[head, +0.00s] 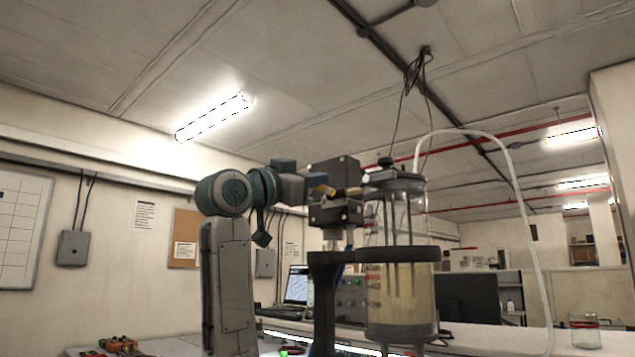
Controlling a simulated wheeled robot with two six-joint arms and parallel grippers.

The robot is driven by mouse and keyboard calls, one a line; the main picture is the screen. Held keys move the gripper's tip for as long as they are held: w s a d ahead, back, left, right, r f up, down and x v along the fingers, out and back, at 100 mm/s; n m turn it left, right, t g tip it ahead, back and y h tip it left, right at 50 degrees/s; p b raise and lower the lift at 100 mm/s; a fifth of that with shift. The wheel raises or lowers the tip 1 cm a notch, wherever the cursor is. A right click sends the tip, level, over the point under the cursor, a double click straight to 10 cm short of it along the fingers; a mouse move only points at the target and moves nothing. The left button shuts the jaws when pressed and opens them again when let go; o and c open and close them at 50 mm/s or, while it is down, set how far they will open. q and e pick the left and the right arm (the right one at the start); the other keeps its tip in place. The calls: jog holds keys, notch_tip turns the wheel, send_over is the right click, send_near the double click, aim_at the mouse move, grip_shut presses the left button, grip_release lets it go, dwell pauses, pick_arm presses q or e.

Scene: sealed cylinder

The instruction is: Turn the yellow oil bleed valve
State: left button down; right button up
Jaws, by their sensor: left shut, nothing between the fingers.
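The sealed cylinder (398,300) is a clear upright vessel with a dark lid, a black band and yellowish liquid, right of centre. Black box-shaped parts (335,214) stand against its left side on a dark stand. A small yellow piece (325,190), which looks like the valve handle, shows between these boxes. My left gripper (318,186) reaches in from the left at the height of this yellow piece. It is shut with nothing in it. The fingertips are small and dark against the boxes, so I cannot tell whether they touch the yellow piece. My right gripper is out of view.
A pale hose (522,205) arches from the cylinder's top down to the right. Dark cables (405,95) hang from the ceiling to the lid. A laptop (298,285) and a dark monitor (468,298) stand behind. A glass jar (584,331) stands at the right.

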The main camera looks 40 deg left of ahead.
pick_arm(q)
jog(key=n, duration=0.1)
jog(key=n+y+b, duration=0.1)
jog(key=n, duration=0.1)
jog(key=f+n+y, duration=0.1)
jog(key=shift+a+n, duration=0.4)
jog(key=shift+w, duration=0.1)
dwell(0.4)
